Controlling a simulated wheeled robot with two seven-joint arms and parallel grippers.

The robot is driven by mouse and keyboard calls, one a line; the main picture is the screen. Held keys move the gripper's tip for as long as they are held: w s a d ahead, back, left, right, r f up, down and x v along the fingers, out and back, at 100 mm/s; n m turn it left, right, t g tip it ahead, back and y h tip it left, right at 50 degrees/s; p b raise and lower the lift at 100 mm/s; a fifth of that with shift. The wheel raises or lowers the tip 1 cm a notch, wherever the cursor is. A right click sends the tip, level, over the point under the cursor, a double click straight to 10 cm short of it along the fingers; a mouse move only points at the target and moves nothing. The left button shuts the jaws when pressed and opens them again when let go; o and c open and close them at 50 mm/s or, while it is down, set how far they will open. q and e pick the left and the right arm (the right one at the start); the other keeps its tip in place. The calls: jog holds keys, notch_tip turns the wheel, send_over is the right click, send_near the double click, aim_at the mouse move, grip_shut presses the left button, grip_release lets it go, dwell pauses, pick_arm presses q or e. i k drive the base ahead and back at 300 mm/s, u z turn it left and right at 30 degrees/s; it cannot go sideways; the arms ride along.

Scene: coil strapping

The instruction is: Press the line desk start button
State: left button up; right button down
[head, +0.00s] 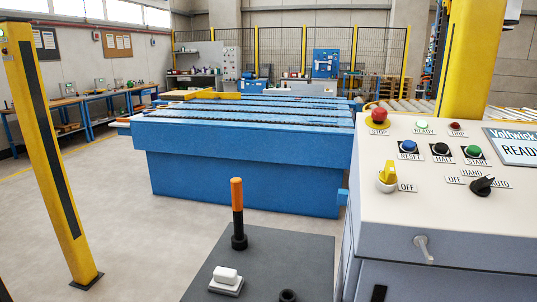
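The line desk (440,213) stands at the right with a sloped white panel. The green start button (473,151) sits at the right end of a row of three, beside a black halt button (440,149) and a blue reset button (409,146). A display (513,147) at the panel's right edge reads READY and is cut off by the frame. Neither of my grippers is in view.
The panel also carries a red stop mushroom (378,116), a yellow rotary switch (387,176) and a black selector (482,186). A grey surface (285,262) with an orange-and-black handle (237,209) lies left of the desk. A blue conveyor (240,165) stands behind; a yellow post (45,150) is left.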

aim_at(474, 150)
jog(key=z, duration=0.05)
jog(key=k, duration=0.15)
jog(key=z, duration=1.4)
